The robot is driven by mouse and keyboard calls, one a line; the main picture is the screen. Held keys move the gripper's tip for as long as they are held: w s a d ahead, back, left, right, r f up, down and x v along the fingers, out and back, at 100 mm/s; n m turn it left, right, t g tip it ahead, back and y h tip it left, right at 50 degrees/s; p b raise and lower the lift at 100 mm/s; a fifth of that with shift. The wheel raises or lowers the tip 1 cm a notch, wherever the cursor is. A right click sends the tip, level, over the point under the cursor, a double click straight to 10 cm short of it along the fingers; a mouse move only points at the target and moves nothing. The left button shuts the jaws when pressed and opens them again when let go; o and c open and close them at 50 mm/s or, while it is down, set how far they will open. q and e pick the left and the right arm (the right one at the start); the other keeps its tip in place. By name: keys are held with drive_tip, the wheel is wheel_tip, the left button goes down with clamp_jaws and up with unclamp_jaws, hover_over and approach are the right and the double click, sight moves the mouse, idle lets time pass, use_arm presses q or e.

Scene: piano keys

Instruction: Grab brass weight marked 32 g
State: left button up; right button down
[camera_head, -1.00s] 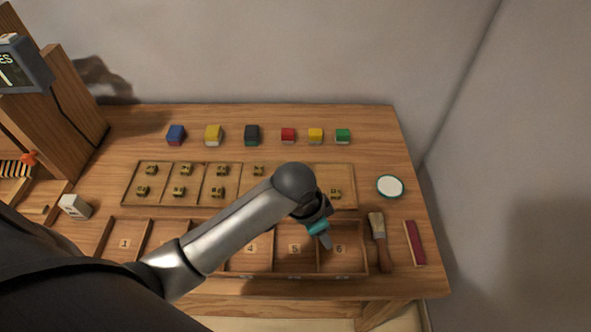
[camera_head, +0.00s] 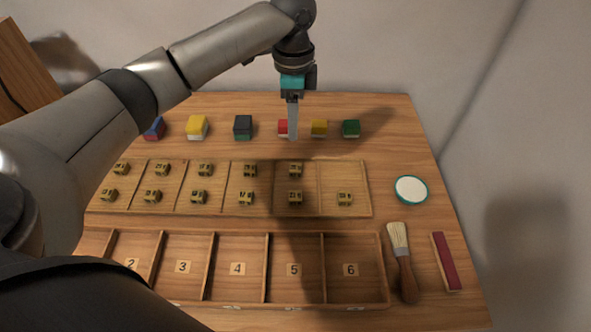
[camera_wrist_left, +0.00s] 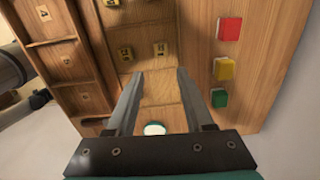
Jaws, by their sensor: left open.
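Several small brass weights stand in two rows in the shallow sectioned wooden tray (camera_head: 330,180). Among them are a back-row weight (camera_head: 296,169), a front-row weight (camera_head: 295,197) and one in the rightmost section (camera_head: 345,199). Their marks are too small to read, so I cannot tell which is 32 g. My left gripper (camera_head: 293,138) points down in front of the red block, behind the tray in the picture. In the left wrist view its fingers (camera_wrist_left: 161,75) are apart with nothing between them, and two weights (camera_wrist_left: 125,52) (camera_wrist_left: 160,48) lie beyond the tips. My right gripper is not in view.
Colored blocks, including a red one (camera_head: 283,128) and a green one (camera_head: 351,129), line the table's back. A numbered compartment box (camera_head: 388,270) is in front. A white round dish (camera_head: 411,189), a brush (camera_head: 402,260) and a dark red bar (camera_head: 446,262) lie right.

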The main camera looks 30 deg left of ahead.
use_arm(q)
drive_tip(key=b, duration=0.2)
hover_over(292, 168)
drive_tip(key=f, duration=0.8)
drive_tip(key=shift+d+f, duration=0.25)
drive_tip(key=shift+f, duration=0.15)
drive_tip(key=f, duration=0.1)
drive_tip(key=f+b, duration=0.1)
drive_tip(key=f, duration=0.2)
drive_tip(key=shift+a+f+b, duration=0.25)
drive_tip(key=shift+b, duration=0.15)
drive_tip(key=shift+w+f, duration=0.1)
drive_tip(key=shift+f, duration=0.25)
drive_tip(key=shift+c, duration=0.3)
drive_tip(key=c, duration=0.6)
clamp_jaws()
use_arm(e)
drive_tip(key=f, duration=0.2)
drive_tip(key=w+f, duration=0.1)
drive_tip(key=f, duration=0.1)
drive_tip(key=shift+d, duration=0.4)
